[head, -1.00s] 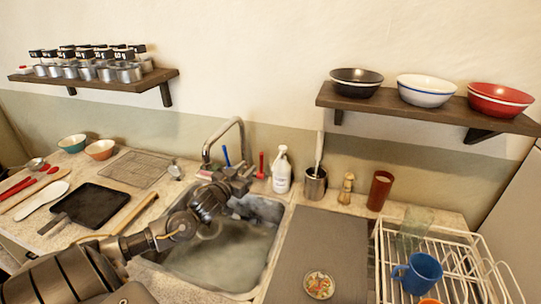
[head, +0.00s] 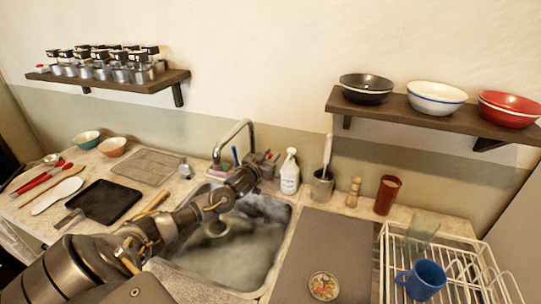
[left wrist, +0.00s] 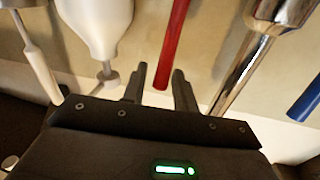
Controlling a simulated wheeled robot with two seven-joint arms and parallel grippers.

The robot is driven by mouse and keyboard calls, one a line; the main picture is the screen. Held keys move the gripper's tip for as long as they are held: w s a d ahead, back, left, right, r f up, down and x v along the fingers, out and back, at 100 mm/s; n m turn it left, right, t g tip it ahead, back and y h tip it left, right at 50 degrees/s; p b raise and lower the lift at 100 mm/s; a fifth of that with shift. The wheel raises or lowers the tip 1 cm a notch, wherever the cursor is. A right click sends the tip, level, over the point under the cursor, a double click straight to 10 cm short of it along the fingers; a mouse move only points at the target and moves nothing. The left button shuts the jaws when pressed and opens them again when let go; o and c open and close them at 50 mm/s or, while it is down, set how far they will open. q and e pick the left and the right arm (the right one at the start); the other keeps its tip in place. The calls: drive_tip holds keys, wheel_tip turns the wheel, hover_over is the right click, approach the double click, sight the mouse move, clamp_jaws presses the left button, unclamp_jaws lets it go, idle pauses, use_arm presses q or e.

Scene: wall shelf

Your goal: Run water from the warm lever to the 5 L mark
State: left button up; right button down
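The red lever (left wrist: 173,38) stands behind the sink, to the right of the faucet (head: 236,128) in the head view, where my gripper mostly hides it. The blue lever (head: 235,156) is near the faucet; it also shows at the right of the left wrist view (left wrist: 306,100). My left gripper (head: 264,164) is open at the red lever. In the left wrist view its fingertips (left wrist: 160,82) are apart, with the lever's end between them; contact cannot be told. The sink (head: 215,265) looks cloudy grey inside, with a round thing in it. No 5 L mark is readable. My right gripper is out of view.
A white bottle (head: 289,172) stands close to the right of my gripper, and a utensil pot (head: 322,186) beyond it. A grey mat (head: 318,245) and a dish rack (head: 385,270) with a blue mug (head: 426,278) lie to the right. Shelves hang above both sides.

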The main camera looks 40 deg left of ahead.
use_arm(q)
clamp_jaws()
drive_tip(key=t+b, duration=0.1)
drive_tip(key=s+b, duration=0.1)
drive_tip(key=b, duration=0.1)
drive_tip(key=s+t+b, duration=0.1)
drive_tip(key=b, duration=0.1)
drive_tip(key=shift+s+d+f+m+t, duration=0.2)
drive_tip(key=shift+d+f+m+t, duration=0.1)
drive_tip(key=shift+d+f, duration=0.1)
drive_tip(key=shift+r, duration=0.15)
unclamp_jaws()
